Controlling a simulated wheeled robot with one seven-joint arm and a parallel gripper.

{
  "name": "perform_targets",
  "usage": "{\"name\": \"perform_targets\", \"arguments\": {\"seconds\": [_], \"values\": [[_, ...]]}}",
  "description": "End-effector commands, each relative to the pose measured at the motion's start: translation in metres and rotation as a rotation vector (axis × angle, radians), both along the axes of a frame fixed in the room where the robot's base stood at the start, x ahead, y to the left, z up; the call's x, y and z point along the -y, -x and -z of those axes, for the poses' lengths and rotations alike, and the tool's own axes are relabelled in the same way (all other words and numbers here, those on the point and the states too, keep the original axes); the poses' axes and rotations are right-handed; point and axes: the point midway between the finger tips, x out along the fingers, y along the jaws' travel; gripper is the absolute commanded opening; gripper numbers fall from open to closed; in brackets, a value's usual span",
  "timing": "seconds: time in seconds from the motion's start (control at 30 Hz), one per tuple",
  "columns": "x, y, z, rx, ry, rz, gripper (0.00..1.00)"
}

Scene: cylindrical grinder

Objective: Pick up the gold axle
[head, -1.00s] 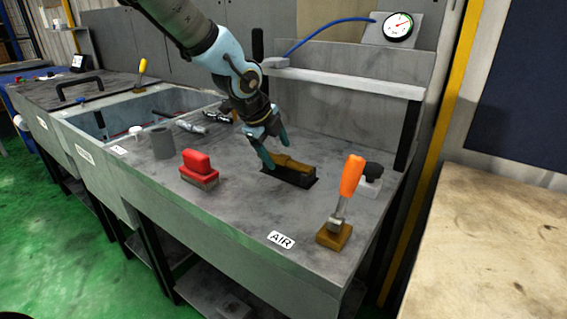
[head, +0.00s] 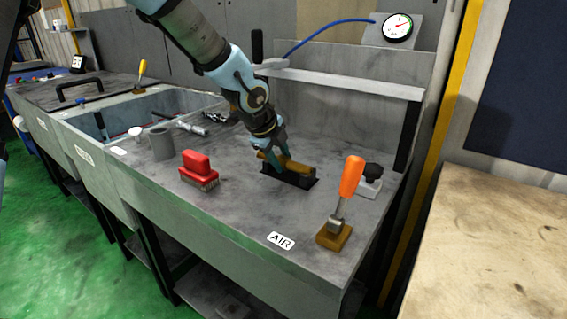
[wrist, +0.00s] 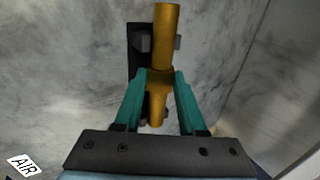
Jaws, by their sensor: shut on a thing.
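The gold axle (head: 298,166) lies lengthwise along a black holder (head: 300,181) on the grey bench top. It also shows in the wrist view (wrist: 166,40), running up the middle from between the fingers. My gripper (head: 277,155) is over the axle's left part in the head view. In the wrist view its teal fingers (wrist: 159,90) are shut on the axle, one on each side. The black holder (wrist: 136,45) shows beside and below the axle there. The head view does not clearly tell whether the axle still touches the holder.
A red brush (head: 198,168) and a grey cup (head: 161,144) stand left of the holder. An orange-handled lever (head: 350,180) stands to the right, near a black-knobbed block (head: 371,178). A rail (head: 350,84) runs behind. The bench front by the AIR label (head: 281,240) is clear.

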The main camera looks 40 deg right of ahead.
Motion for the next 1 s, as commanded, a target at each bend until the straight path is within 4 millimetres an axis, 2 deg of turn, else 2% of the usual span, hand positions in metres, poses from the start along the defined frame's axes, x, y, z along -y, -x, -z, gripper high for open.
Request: {"name": "perform_targets", "arguments": {"seconds": [0.03,0.2,1.0], "values": [[-0.0003,0.0001,0.0001,0.0,-0.001,0.0,0.19],[-0.0003,0.0001,0.0001,0.0,-0.001,0.0,0.0],[-0.0005,0.0001,0.0004,-0.001,-0.002,0.0,0.0]]}}
